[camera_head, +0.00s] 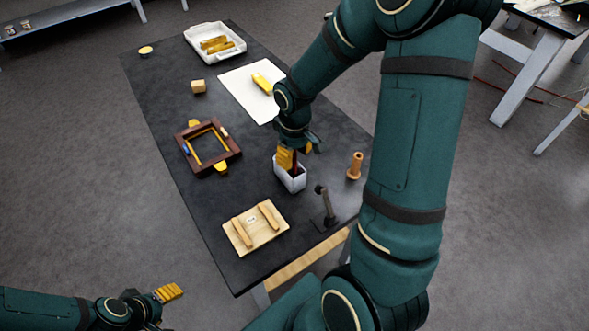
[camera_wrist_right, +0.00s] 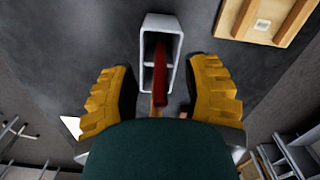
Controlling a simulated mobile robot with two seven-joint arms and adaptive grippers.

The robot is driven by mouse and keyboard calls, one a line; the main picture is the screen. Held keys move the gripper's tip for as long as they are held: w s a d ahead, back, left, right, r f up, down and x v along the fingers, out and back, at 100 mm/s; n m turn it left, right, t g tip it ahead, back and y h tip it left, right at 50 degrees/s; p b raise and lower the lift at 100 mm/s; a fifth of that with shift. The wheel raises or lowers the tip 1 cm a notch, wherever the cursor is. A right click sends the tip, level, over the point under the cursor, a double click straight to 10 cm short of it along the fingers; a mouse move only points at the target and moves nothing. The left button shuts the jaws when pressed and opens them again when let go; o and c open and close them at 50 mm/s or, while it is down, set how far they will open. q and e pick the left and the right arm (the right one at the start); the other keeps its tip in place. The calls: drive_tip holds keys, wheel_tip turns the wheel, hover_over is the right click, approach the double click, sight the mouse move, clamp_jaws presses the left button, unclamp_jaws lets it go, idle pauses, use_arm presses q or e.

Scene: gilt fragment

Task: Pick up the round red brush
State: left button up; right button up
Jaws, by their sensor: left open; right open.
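The red brush (camera_head: 295,169) stands in a white rectangular holder (camera_head: 291,183) near the right edge of the dark table. In the right wrist view the brush (camera_wrist_right: 160,78) shows as a long red shape inside the holder (camera_wrist_right: 149,45), with a lighter part toward the gripper. My right gripper (camera_head: 296,154) is above the holder, open, with one yellow finger (camera_wrist_right: 106,98) on each side of the brush and visible gaps. The brush's far end is hidden in the holder. My left gripper (camera_head: 168,293) is open and empty, off the table at lower left.
A wooden peg (camera_head: 355,166) and a dark upright stand (camera_head: 326,207) are close to the holder. A wooden board with two bars (camera_head: 256,228) lies in front. A brown frame (camera_head: 209,147), small block (camera_head: 198,86), white sheet (camera_head: 242,87) and white tray (camera_head: 232,45) are farther back.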

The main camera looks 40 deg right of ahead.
drive_tip(key=shift+o, duration=0.3)
clamp_jaws()
